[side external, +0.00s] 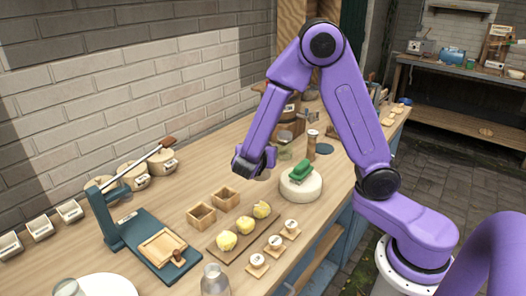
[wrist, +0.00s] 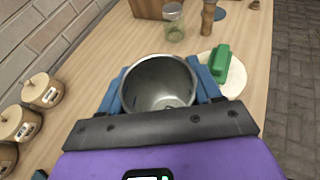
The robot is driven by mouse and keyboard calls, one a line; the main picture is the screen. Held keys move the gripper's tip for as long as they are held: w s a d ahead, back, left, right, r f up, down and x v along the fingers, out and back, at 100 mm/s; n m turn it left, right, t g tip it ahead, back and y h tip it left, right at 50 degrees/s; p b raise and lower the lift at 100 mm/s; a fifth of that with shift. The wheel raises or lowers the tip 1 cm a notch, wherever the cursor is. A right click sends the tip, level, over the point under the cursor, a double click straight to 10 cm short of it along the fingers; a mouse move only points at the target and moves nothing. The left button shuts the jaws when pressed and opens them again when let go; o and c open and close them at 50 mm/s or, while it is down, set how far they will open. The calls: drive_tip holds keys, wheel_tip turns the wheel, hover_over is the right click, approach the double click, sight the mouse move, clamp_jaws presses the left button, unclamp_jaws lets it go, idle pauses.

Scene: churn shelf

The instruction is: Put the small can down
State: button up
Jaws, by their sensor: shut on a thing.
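The small can (wrist: 160,84) is an open grey metal cylinder, seen from above in the wrist view with its inside empty. My gripper (wrist: 160,90) is shut on it, with a blue finger on each side. In the side external view my gripper (side external: 258,162) is over the wooden counter, left of the round white board, and only a little of the can (side external: 263,175) shows below the fingers. I cannot tell whether the can's base touches the counter.
A green block (side external: 300,171) sits on the round white board (side external: 301,190). A glass jar (wrist: 174,22) and wooden mill (wrist: 208,18) stand beyond the can. Wooden boxes (side external: 201,216) and a tray of yellow lumps (side external: 216,247) are nearer the camera. Lidded pots (wrist: 41,90) line the wall.

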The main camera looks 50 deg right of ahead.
drive_tip(key=shift+s+r, duration=0.1)
drive_tip(key=shift+s, duration=0.05)
drive_tip(key=d, duration=1.3)
drive_tip(key=s+d+r+m+g, duration=0.1)
drive_tip(key=s+d, duration=0.5)
drive_tip(key=d, duration=0.5)
drive_tip(key=s+d, duration=0.5)
drive_tip(key=d, duration=0.6)
drive_tip(key=shift+h, duration=0.4)
drive_tip(key=shift+w+d+f, duration=1.45)
drive_tip(key=shift+d+f, duration=0.3)
drive_tip(key=shift+f, duration=0.4)
drive_tip(key=shift+w+d+f, duration=1.5)
drive_tip(key=shift+d+f, duration=0.2)
drive_tip(key=shift+f, duration=0.4)
drive_tip(key=shift+w+d+f, duration=1.45)
drive_tip(key=shift+d+f, duration=0.3)
drive_tip(key=shift+f, duration=0.4)
drive_tip(key=shift+f, duration=0.4)
